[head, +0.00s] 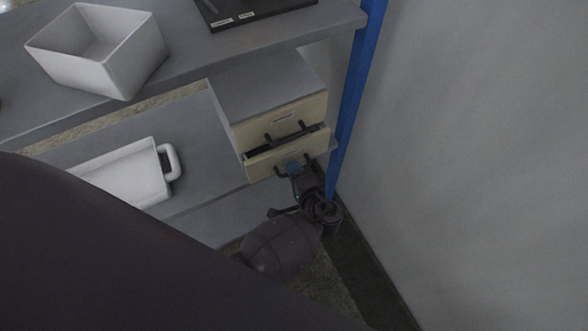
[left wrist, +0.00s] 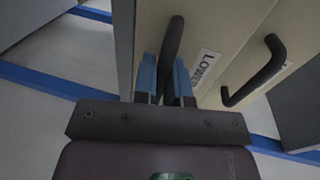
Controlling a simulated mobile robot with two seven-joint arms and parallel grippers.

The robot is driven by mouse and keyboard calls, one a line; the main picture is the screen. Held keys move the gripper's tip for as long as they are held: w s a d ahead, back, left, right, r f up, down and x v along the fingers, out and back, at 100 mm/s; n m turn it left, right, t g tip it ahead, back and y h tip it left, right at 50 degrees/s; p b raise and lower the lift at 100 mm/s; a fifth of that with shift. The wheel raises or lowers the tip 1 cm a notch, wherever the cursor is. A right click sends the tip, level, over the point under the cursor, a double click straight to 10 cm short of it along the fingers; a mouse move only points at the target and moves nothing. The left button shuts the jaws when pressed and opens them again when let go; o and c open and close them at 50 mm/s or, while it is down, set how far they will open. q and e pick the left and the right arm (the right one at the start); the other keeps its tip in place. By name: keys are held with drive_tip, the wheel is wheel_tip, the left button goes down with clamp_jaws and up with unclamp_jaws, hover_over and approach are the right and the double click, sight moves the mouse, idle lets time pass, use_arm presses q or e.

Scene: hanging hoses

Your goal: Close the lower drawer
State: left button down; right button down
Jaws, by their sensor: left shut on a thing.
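The lower drawer (head: 260,168) is a pale wood-coloured front in a grey cabinet. It stands a little open, with a dark gap along its top edge. In the left wrist view its front carries a label (left wrist: 205,66) that reads "LOWER", partly covered. My left gripper (head: 293,167) is at this drawer's front. In the left wrist view the blue fingers of my left gripper (left wrist: 165,82) are on either side of the dark lower drawer handle (left wrist: 172,45), shut on it. My right gripper is in neither view.
The upper drawer (head: 283,119) looks shut; its handle (left wrist: 256,72) is close beside my left gripper. A blue post (head: 352,85) and grey wall (head: 470,150) stand to the right. A white bin (head: 85,70) and white tray (head: 130,175) are on shelves at left.

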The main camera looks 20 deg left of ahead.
sight(288, 160)
use_arm(q)
drive_tip(key=x, duration=0.3)
drive_tip(key=shift+w+a+r, duration=0.25)
drive_tip(key=shift+a+r, duration=0.05)
drive_tip(key=shift+w+a+r, duration=0.1)
drive_tip(key=shift+a, duration=0.05)
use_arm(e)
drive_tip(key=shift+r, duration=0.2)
use_arm(q)
drive_tip(key=c, duration=1.2)
unclamp_jaws()
drive_tip(key=shift+w+a, duration=0.1)
drive_tip(key=shift+o, duration=0.2)
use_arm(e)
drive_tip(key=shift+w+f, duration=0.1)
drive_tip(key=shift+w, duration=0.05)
use_arm(q)
drive_tip(key=shift+r, duration=0.1)
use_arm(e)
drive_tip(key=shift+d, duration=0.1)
